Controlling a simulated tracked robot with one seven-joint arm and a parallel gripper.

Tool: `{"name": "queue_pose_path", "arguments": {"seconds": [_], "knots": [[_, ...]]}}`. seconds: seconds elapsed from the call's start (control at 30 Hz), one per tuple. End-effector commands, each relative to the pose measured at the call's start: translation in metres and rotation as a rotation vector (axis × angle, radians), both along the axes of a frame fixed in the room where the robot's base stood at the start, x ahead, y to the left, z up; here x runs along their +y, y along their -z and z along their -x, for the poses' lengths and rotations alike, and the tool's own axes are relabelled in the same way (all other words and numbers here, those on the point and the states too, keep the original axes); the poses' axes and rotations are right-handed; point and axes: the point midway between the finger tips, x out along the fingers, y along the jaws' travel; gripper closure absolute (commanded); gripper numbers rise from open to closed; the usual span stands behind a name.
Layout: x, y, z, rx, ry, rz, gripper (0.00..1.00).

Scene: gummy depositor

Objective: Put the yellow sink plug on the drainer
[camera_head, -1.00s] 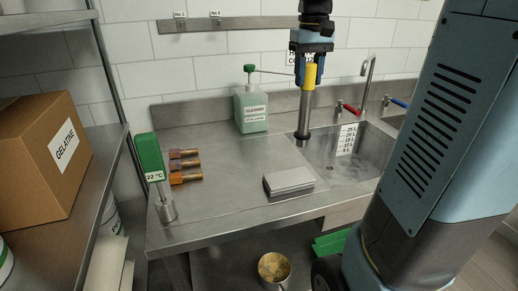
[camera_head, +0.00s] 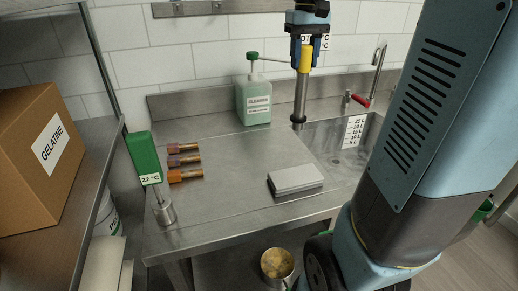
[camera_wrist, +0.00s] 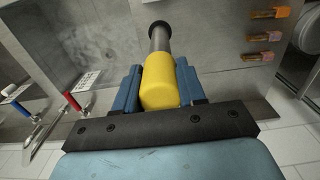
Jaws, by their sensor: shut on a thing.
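The yellow sink plug is a long grey pipe with a dark lower end and a yellow grip (camera_head: 305,59). My gripper (camera_head: 306,44) is shut on the yellow grip, which also shows between the jaws in the wrist view (camera_wrist: 160,82). The plug hangs upright, its lower end near the sink's back left corner. I cannot tell whether that end is over the sink or the drainer's edge, or how high it is. The drainer (camera_head: 228,160) is the flat steel surface left of the sink (camera_head: 345,160). My own body hides the sink's right part.
A green-capped cleaner bottle (camera_head: 254,102) stands at the drainer's back. Several brown-orange-handled pieces (camera_head: 184,160) lie at left, near a green 22 °C thermometer (camera_head: 143,157). A grey block (camera_head: 296,180) lies at the front right. A red-handled tap (camera_head: 358,100) is behind the sink. The drainer's middle is clear.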

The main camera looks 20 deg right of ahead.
Motion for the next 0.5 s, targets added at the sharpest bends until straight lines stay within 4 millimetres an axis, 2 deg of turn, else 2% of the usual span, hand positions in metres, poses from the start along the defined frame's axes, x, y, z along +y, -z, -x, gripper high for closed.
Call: {"name": "queue_pose_path", "arguments": {"seconds": [0.17,0.5], "knots": [[0.003,0.004,-0.007,0.001,0.002,0.000,1.00],[0.037,0.033,-0.061,0.002,0.002,0.000,1.00]]}}
